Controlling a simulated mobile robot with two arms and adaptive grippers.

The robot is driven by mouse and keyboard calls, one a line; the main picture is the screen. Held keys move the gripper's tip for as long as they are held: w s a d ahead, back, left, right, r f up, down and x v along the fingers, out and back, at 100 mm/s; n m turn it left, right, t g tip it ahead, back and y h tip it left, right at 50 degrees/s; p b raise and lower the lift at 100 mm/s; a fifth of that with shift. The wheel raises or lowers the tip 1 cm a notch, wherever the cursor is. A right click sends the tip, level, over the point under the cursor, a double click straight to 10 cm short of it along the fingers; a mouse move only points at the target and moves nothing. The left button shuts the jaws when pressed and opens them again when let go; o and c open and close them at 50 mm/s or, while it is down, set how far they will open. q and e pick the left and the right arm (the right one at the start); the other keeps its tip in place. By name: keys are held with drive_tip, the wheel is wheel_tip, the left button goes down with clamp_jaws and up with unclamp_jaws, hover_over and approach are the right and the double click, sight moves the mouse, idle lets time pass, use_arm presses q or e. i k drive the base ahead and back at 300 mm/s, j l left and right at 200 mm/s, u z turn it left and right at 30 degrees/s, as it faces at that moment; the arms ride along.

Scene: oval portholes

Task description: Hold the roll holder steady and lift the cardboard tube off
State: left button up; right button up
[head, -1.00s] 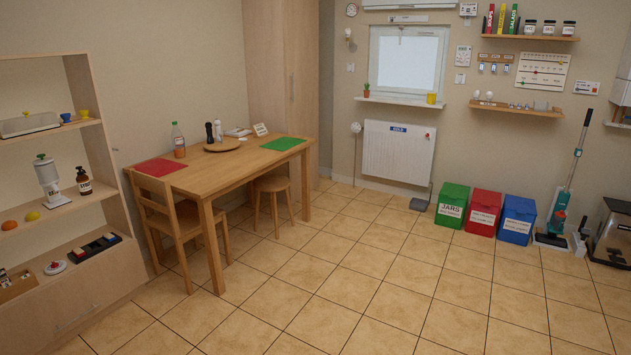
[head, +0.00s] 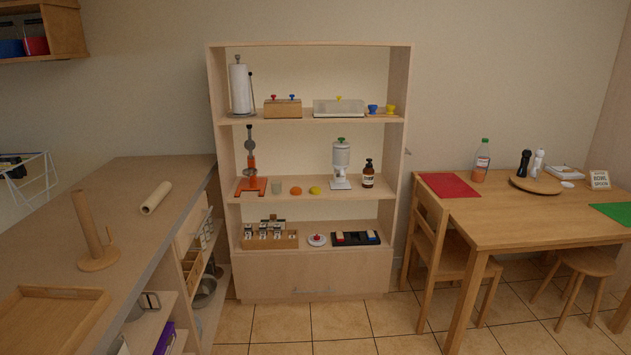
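A wooden roll holder (head: 99,262) stands on the counter at the left, with a round base and a thin side post. A brown cardboard-coloured tube (head: 87,222) stands upright over its base, leaning a little in the picture. Whether a centre rod runs inside the tube is hidden. A pale cream roll (head: 156,197) lies on its side farther back on the same counter. Neither of my grippers is in view.
A wooden tray (head: 52,318) lies on the counter (head: 135,180) in front of the holder. A table (head: 510,215) and chair (head: 437,265) are at right; floor between is clear.

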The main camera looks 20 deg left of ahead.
sight(78, 197)
drive_tip(key=i+u, duration=0.25)
drive_tip(key=u, duration=0.2)
drive_tip(key=i+u, duration=0.25)
drive_tip(key=u, duration=0.15)
drive_tip(key=i+l+u, duration=0.1)
drive_tip(key=i+u, duration=0.15)
drive_tip(key=u, duration=0.2)
drive_tip(key=i+l+u, duration=0.15)
drive_tip(key=u, duration=0.3)
drive_tip(key=i+l+u, duration=0.25)
drive_tip(key=u, duration=0.2)
